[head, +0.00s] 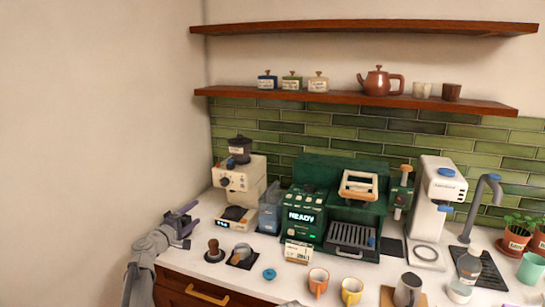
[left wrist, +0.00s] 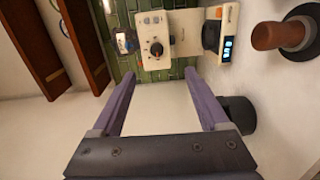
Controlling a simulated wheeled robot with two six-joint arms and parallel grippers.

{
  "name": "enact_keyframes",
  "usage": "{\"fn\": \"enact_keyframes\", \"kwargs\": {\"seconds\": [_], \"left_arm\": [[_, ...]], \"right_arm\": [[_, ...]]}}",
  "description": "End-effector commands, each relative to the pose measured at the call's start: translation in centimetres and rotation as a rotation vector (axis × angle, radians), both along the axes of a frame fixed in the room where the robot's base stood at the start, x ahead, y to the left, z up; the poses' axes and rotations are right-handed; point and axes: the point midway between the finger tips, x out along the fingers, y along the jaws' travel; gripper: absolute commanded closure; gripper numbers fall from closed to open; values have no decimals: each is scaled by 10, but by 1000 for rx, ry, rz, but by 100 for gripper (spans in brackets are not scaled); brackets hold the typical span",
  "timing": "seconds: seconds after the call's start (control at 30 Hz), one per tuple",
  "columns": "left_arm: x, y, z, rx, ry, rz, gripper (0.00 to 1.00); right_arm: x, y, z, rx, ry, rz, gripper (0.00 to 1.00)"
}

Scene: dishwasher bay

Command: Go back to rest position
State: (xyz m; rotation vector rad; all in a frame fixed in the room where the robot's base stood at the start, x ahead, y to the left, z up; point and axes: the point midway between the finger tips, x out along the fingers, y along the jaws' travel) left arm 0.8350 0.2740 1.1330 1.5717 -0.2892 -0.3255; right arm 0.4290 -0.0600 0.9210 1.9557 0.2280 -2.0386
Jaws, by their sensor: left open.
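My left gripper (head: 190,218) is over the left end of the white counter, beside the wall. Its two purple fingers are apart with nothing between them.
The grinder (head: 240,182), green espresso machine (head: 318,200) and white dispenser (head: 433,200) line the back. Orange (head: 318,282) and yellow (head: 351,291) cups stand in front. A lower shelf (head: 350,98) hangs above.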

Motion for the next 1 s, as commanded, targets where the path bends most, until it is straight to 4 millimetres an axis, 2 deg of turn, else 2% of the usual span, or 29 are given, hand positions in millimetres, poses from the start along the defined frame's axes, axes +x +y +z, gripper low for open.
{"fn": "enact_keyframes", "kwargs": {"seconds": [0.2,0.33,0.47,0.57,0.67,0.77,0.8,0.87,0.9,1.0], "left_arm": [[-11,-33,-11,67,22,-69,22],[-23,-63,-22,131,46,-135,22],[-41,-100,-38,218,79,-223,22],[-62,-135,-55,307,113,-313,22],[-95,-176,-79,427,162,-433,22],[-144,-219,-112,591,233,-587,22],[-167,-234,-126,663,266,-651,22],[-202,-250,-147,779,321,-748,22],[-227,-257,-161,860,361,-812,22],[-290,-263,-190,1073,472,-959,22]], "right_arm": [[0,0,0,0,0,0,50],[0,0,0,0,0,0,50],[0,0,0,0,0,0,50],[0,0,0,0,0,0,50],[0,0,0,0,0,0,50],[0,0,0,0,0,0,50],[0,0,0,0,0,0,50],[0,0,0,0,0,0,50],[0,0,0,0,0,0,50],[0,0,0,0,0,0,50]]}}
